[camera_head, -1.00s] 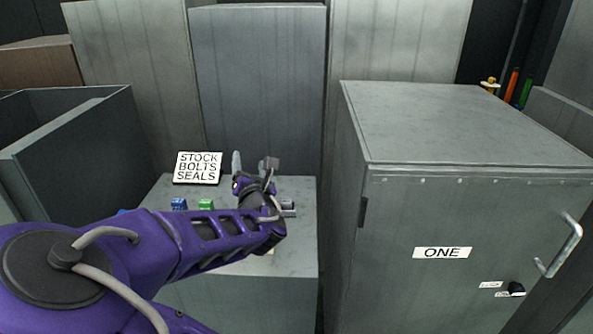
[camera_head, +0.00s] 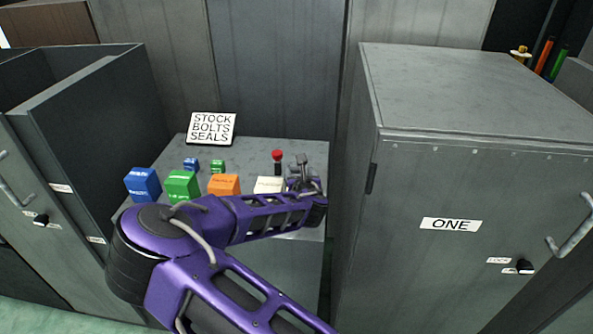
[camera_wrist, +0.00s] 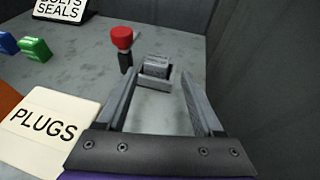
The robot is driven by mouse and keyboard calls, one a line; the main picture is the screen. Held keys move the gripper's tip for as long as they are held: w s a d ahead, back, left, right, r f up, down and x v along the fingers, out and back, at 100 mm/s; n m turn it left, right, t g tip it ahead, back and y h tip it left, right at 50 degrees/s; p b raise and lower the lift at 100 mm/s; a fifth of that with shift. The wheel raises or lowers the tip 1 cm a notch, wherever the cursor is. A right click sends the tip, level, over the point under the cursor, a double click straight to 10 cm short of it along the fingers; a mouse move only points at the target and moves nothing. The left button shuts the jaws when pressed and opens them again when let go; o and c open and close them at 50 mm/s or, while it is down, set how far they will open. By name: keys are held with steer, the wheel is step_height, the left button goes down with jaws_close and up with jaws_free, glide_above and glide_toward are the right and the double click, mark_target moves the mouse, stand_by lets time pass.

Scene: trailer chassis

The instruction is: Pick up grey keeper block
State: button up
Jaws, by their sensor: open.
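The grey keeper block (camera_wrist: 156,72) sits on the grey bench top in the wrist view, a small stepped block with faint marking on its upper part. My gripper (camera_wrist: 160,84) is open, with one finger to the left of the block and one to the right. The block shows between and just beyond the fingertips, nearer the left one, and the jaws hold nothing. In the head view my gripper (camera_head: 303,170) is over the right end of the bench (camera_head: 262,150). There I cannot tell the block apart from my fingers.
A red-topped black pin (camera_wrist: 123,45) stands close left of the block. A cream PLUGS box (camera_wrist: 45,120) is left of my gripper. Orange (camera_head: 224,185), green (camera_head: 182,186) and blue (camera_head: 143,184) boxes line the bench. Cabinet ONE (camera_head: 450,180) stands close on the right.

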mark_target(297, 167)
steer(key=shift+x, duration=3.35)
steer(key=shift+s+a, duration=0.1)
steer(key=shift+a, duration=0.05)
jaws_close()
